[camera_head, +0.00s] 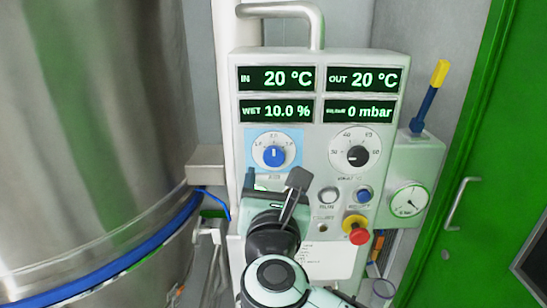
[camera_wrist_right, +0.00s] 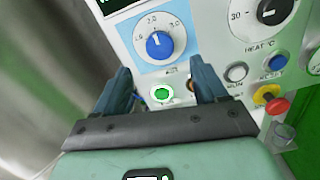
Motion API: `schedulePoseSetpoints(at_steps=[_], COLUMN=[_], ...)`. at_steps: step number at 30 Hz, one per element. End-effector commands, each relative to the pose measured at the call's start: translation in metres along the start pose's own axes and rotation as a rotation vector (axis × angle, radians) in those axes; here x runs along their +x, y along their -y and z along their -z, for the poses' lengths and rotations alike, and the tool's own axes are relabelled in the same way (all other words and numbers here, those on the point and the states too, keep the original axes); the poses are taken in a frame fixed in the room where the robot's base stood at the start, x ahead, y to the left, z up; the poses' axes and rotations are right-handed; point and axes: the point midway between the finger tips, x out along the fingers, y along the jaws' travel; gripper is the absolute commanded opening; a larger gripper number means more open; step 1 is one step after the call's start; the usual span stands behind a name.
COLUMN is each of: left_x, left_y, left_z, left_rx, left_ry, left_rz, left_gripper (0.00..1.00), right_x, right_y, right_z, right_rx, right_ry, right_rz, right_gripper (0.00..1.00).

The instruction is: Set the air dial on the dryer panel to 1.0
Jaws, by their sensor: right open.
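The air dial (camera_head: 273,154) is a blue knob on a white scale with a light blue surround, on the left of the dryer panel (camera_head: 315,150). In the right wrist view, the air dial (camera_wrist_right: 158,45) has its white mark pointing up, close to 2.0. The scale there reads 1.0, 2.0 and 3.0 from left to right. My right gripper (camera_head: 277,182) is open and empty in front of the panel, just below the dial. In the wrist view, its fingers (camera_wrist_right: 160,73) are spread below the knob and apart from it. My left gripper is out of view.
A similar heat dial (camera_head: 355,155) with a black knob is to the right. Below are a lit green button (camera_wrist_right: 161,94), a white button (camera_head: 328,196), a blue button (camera_head: 363,194) and a red emergency stop (camera_head: 359,235). A large steel vessel (camera_head: 95,130) stands close at left.

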Motion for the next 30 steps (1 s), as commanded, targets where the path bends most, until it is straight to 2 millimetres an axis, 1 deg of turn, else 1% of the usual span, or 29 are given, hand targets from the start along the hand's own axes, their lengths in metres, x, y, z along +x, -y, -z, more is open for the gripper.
schedulePoseSetpoints(at_steps=[1,6,9,12,17,24,25,26,27,30], left_x=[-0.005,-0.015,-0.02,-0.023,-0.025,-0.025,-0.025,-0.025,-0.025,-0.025], left_y=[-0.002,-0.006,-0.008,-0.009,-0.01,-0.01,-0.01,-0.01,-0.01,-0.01], left_z=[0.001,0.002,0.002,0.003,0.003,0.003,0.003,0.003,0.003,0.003], left_rx=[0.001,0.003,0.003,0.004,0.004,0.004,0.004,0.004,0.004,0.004], left_ry=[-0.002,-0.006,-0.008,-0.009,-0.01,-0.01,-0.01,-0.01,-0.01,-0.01], left_rz=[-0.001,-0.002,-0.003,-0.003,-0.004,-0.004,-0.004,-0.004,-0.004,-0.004], left_gripper=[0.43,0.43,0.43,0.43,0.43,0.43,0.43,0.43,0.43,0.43], right_x=[0.013,0.047,0.063,0.073,0.081,0.082,0.082,0.082,0.082,0.082], right_y=[0.0,-0.001,0.0,-0.001,0.0,0.0,0.0,0.0,0.0,0.0], right_z=[-0.002,-0.002,-0.001,-0.001,0.0,0.001,0.001,0.001,0.001,0.0], right_rx=[-0.002,-0.004,-0.003,-0.003,-0.004,-0.004,-0.004,-0.004,-0.004,-0.004], right_ry=[-0.001,0.0,0.0,0.0,0.001,0.0,0.0,0.0,0.0,0.0], right_rz=[0.002,0.001,0.001,0.0,0.0,-0.001,-0.001,-0.001,-0.001,-0.001], right_gripper=[0.72,0.72,0.72,0.72,0.72,0.72,0.68,0.59,0.46,0.15])
